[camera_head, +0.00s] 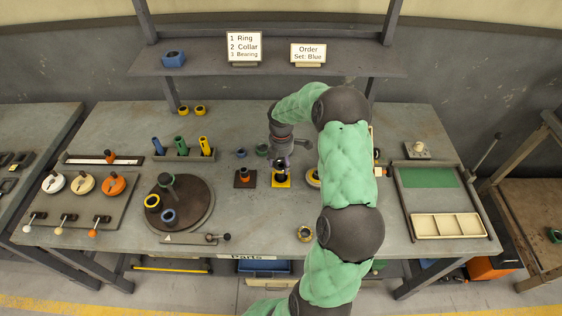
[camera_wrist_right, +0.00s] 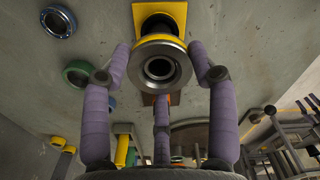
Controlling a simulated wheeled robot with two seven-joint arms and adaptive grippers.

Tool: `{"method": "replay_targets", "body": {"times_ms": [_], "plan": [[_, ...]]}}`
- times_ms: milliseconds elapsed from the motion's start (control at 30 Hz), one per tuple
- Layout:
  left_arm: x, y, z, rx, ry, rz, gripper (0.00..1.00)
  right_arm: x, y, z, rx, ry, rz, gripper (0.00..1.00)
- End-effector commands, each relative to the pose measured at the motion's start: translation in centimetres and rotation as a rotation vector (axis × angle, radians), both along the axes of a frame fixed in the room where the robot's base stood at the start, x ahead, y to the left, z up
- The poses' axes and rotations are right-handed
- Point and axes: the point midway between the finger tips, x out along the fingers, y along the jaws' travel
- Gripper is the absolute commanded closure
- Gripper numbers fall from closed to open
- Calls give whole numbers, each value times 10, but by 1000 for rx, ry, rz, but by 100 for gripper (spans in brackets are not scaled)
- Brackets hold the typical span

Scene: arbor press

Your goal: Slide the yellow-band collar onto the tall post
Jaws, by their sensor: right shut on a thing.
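The yellow-band collar (camera_wrist_right: 160,60) is a grey metal ring with a yellow band, seen end-on in the right wrist view. My right gripper (camera_wrist_right: 160,72) is shut on it, with fingers at its left and right sides and one below. Directly behind the collar is a yellow square base (camera_wrist_right: 178,13) with a dark post (camera_wrist_right: 157,22), partly hidden by the collar. In the head view my right gripper (camera_head: 281,160) points down over this yellow base (camera_head: 281,184). I cannot tell whether the collar is around the post. My left gripper is not in view.
A brown base with an orange-banded post (camera_head: 245,175) stands just left. A dark turntable (camera_head: 190,210) with loose rings is farther left. Blue and green rings (camera_head: 262,150) lie behind. My right arm hides part of the table.

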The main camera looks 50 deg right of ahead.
Motion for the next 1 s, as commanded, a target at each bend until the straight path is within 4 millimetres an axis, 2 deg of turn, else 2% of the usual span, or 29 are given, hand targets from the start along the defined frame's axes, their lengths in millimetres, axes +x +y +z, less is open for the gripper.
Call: {"method": "replay_targets", "body": {"times_ms": [500, 833, 867, 933, 967, 1000], "plan": [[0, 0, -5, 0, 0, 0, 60, 0, -1, -10, -2, -2, 0, 87], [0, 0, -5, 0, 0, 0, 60, 0, -1, -10, -2, -2, 0, 87], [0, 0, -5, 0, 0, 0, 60, 0, -1, -10, -2, -2, 0, 38], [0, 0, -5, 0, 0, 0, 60, 0, 0, -10, -2, -2, 0, 18], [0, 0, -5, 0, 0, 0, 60, 0, 0, -10, -2, -2, 0, 13], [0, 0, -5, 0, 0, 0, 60, 0, 0, -10, -2, -2, 0, 13]]}}
